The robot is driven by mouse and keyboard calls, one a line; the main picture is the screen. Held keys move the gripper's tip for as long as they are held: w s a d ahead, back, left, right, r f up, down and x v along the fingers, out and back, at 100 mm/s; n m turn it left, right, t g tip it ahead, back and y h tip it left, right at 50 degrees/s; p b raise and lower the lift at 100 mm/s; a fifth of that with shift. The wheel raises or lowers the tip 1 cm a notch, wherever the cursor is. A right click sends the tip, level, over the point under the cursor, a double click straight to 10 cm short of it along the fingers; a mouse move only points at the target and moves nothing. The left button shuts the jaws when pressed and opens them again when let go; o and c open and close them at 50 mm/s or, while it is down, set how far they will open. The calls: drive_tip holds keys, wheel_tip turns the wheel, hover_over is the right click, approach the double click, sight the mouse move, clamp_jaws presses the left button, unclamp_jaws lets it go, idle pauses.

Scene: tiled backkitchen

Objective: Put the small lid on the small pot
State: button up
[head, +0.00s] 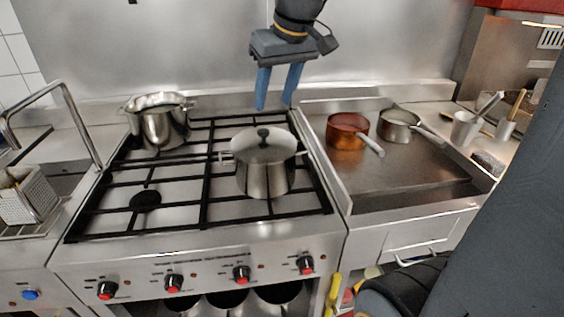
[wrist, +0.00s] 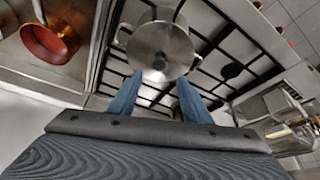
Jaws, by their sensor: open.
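A steel pot (head: 264,182) with two side handles stands on the front right of the hob. A steel lid (head: 250,145) with a black knob (head: 263,132) lies over its mouth and looks level; I cannot tell if it is fully seated. The lid also shows in the wrist view (wrist: 150,42), beyond my fingertips. A second steel pot (head: 160,128), without a lid, stands at the hob's back left. I cannot be sure which pot is the small one. My gripper (head: 274,104) is open and empty, above the hob and apart from the lid.
A copper pan (head: 347,132) and a steel saucepan (head: 398,127) stand on the flat plate to the right, handles pointing right. A curved metal rail (head: 75,115) rises at the left. Black grates (head: 160,180) cover the hob, bare at the front left.

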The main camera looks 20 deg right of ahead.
drive_tip(key=s+f, duration=0.2)
drive_tip(key=f, duration=0.2)
drive_tip(key=s+f+g, duration=0.1)
drive_tip(key=s+f, duration=0.1)
drive_tip(key=f, duration=0.2)
drive_tip(key=s+f+m+g, duration=0.1)
drive_tip(key=s+f, duration=0.1)
drive_tip(key=f, duration=0.3)
drive_tip(key=shift+s+a+h, duration=0.1)
drive_tip(key=shift+a+h, duration=0.2)
drive_tip(key=shift+a, duration=0.1)
drive_tip(key=shift+m+g, duration=0.6)
drive_tip(key=shift+g, duration=0.2)
drive_tip(key=s+f, duration=0.2)
drive_tip(key=f, duration=0.1)
drive_tip(key=s+f, duration=0.2)
drive_tip(key=s, duration=0.1)
drive_tip(key=s+f, duration=0.2)
drive_tip(key=f, duration=0.1)
drive_tip(key=shift+s+a+f, duration=0.3)
drive_tip(key=shift+s, duration=0.1)
drive_tip(key=shift+s+f, duration=0.1)
drive_tip(key=shift+s, duration=0.05)
drive_tip(key=shift+c, duration=1.6)
